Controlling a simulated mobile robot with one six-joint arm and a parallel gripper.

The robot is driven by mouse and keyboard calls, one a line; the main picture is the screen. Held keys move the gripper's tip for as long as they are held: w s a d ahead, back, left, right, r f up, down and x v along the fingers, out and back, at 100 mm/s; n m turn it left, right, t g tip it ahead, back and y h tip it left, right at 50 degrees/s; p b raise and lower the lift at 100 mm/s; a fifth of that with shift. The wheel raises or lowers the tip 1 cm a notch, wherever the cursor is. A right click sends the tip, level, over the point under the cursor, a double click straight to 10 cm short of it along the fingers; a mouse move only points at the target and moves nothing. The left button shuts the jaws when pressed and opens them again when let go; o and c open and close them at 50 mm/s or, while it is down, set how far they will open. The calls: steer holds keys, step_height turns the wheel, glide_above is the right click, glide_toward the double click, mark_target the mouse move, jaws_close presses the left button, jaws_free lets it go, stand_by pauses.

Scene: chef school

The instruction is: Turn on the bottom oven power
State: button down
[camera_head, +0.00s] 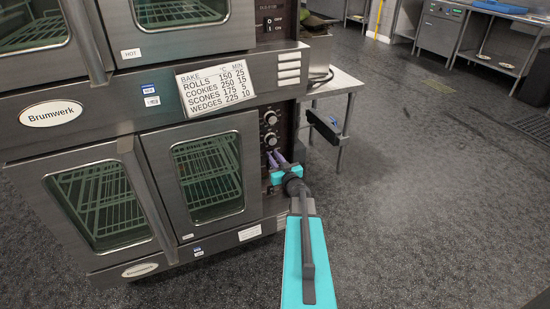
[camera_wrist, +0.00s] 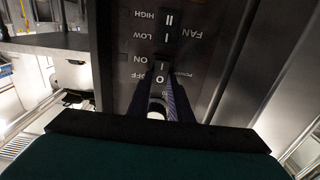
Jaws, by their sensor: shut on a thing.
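The bottom oven (camera_head: 188,228) is a steel double-door unit, with both doors closed. Its dark control panel has two round knobs (camera_head: 270,128) above my gripper. In the wrist view the panel appears upside down, with a black power switch (camera_wrist: 162,70) marked I and O beside the ON and OFF labels. A FAN switch (camera_wrist: 168,26) marked HIGH and LOW sits beyond it. My gripper (camera_head: 277,158) is at the lower part of the panel. Its purple fingers (camera_wrist: 163,98) are shut on the power switch, one on each side. The fingers partly hide the switch, and its tilt is unclear.
The upper oven (camera_head: 90,57) sits above, and a bake-time sign (camera_head: 216,81) hangs between the ovens. A steel table (camera_head: 343,80) stands close to the right of the panel. The dark floor (camera_head: 420,180) to the right is open. More steel counters stand at the back.

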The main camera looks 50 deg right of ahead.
steer(key=shift+d+f+t+h+b, duration=0.15)
steer(key=shift+t+b, duration=0.4)
steer(key=shift+b, duration=1.15)
steer(key=shift+a+f+t+h+b, duration=0.1)
steer(key=shift+f+t+h+b, duration=0.3)
steer(key=shift+b, duration=1.3)
steer(key=shift+r+t+b, duration=0.25)
steer(key=shift+t+b, duration=0.1)
steer(key=shift+b, duration=0.2)
steer(key=shift+s+d, duration=0.1)
steer(key=c, duration=1.6)
jaws_free()
steer(key=shift+s+a+f, duration=0.1)
steer(key=shift+s+a, duration=0.05)
steer(key=shift+a, duration=0.05)
steer(key=p+v, duration=0.1)
steer(key=v, duration=1.2)
steer(key=shift+s, duration=0.25)
steer(key=shift+f, duration=0.1)
